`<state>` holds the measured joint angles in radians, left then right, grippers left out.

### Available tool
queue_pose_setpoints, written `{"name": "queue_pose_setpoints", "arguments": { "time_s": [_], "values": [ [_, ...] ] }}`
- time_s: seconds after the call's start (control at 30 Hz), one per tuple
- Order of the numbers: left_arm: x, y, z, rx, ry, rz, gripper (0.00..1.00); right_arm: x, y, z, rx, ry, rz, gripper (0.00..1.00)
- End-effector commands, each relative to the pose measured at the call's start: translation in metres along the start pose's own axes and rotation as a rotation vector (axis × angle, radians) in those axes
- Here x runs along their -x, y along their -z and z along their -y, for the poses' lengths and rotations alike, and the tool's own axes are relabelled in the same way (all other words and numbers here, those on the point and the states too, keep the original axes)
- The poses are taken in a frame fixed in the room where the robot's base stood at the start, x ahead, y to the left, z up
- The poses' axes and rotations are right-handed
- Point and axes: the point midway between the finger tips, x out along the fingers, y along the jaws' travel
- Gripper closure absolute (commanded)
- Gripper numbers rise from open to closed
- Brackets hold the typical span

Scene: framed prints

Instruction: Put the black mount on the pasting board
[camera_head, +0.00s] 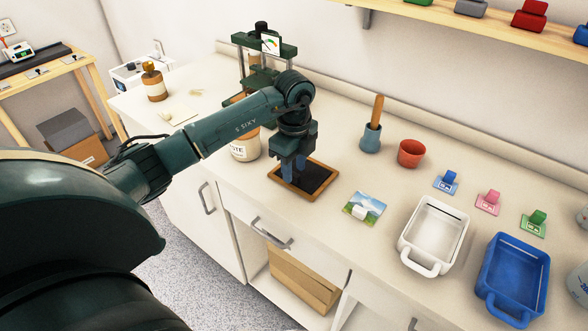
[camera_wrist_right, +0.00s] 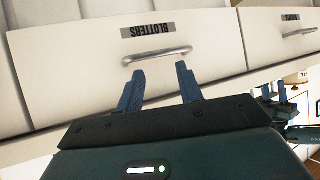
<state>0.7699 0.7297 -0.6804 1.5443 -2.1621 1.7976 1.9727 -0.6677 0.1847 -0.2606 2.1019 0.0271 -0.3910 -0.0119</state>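The black mount (camera_head: 318,175) is a dark flat rectangle lying within the brown rim of the pasting board (camera_head: 284,188), on the counter in the head view. My left gripper (camera_head: 294,175) points down over the board, with its blue fingertips at the left part of the mount. The fingers hide that part, so I cannot tell whether they grip it. My right gripper (camera_wrist_right: 160,82) is open and empty in the right wrist view, in front of a drawer labelled BLOTTERS (camera_wrist_right: 75,75).
A paste jar (camera_head: 244,148) stands left of the board, near a green press (camera_head: 262,75). A landscape print (camera_head: 372,203), a brush in a grey holder (camera_head: 371,138), a red pot (camera_head: 411,153), a white tray (camera_head: 405,240) and a blue tray (camera_head: 487,265) stand to the right.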

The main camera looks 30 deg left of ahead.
Motion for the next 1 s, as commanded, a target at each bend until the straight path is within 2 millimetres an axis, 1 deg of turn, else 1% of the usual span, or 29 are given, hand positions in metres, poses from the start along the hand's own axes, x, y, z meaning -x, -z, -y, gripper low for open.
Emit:
{"name": "queue_pose_setpoints", "arguments": {
  "time_s": [0.3,0.5,0.6,0.7,1.0],
  "values": [
    [0.068,0.000,0.001,0.001,0.006,0.000,0.64,-0.003,-0.002,0.001,-0.001,0.003,-0.007,0.64],
    [0.100,-0.001,0.000,0.000,0.001,0.001,0.64,-0.001,0.002,0.003,-0.002,0.007,-0.013,0.64],
    [0.107,0.000,0.000,0.001,0.001,0.000,0.64,-0.001,0.002,0.004,-0.003,0.007,-0.013,0.64],
    [0.110,0.000,0.000,0.001,0.000,-0.001,0.64,-0.001,0.002,0.004,-0.005,0.007,-0.014,0.64],
    [0.109,0.000,0.000,0.001,-0.001,-0.001,0.64,-0.002,0.001,0.003,-0.009,0.004,-0.012,0.64]
  ]
}}
